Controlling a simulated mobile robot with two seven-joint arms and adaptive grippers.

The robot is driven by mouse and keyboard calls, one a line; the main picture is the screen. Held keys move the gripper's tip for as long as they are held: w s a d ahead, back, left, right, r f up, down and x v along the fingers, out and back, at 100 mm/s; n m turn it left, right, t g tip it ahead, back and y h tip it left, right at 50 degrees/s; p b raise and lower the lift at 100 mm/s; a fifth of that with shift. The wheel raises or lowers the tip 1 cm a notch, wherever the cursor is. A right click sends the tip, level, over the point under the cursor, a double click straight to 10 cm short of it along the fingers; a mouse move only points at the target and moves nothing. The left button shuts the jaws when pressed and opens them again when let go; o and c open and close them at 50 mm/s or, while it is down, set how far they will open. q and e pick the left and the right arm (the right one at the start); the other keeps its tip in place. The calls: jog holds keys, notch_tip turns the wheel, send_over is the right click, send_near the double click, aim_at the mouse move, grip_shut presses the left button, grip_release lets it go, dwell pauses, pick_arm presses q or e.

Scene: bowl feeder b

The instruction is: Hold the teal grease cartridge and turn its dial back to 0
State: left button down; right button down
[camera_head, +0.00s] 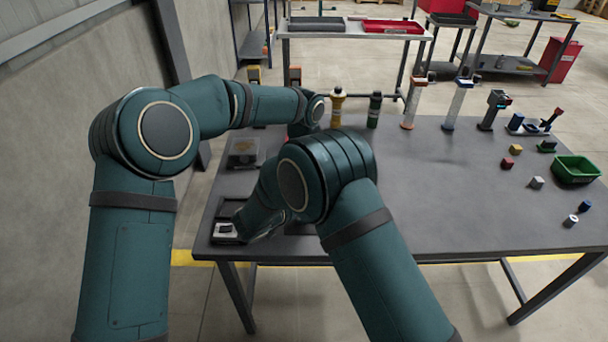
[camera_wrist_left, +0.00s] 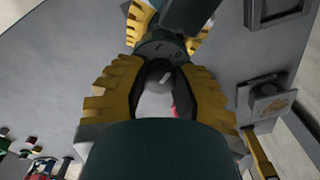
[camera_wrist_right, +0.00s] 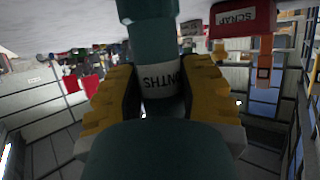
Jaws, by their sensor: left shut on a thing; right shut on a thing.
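The teal grease cartridge shows in the right wrist view (camera_wrist_right: 152,35), with a white lettered label (camera_wrist_right: 160,82) between the fingers of my right gripper (camera_wrist_right: 155,100). That gripper is shut on the cartridge body. In the left wrist view, the cartridge's dark dial ring (camera_wrist_left: 162,48) carries small white marks, including what looks like a 0. My left gripper (camera_wrist_left: 160,95) is shut around the dial end, one yellow finger on each side. My right gripper's yellow fingers show beyond the ring. The exact dial setting is unclear. In the head view my arms hide both grippers and the cartridge.
A yellow bottle (camera_head: 338,108) and a dark green bottle (camera_head: 374,110) stand at the table's back, left of several upright devices. A green bin (camera_head: 577,170) and small blocks sit at the right. A small device (camera_head: 226,231) lies at the front left. The table's middle (camera_head: 430,200) is clear.

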pick_arm(q)
jog(key=shift+m, duration=1.4)
jog(key=c, duration=0.7)
grip_release()
notch_tip(320, 180, up, 12)
jog(key=shift+r, duration=0.1)
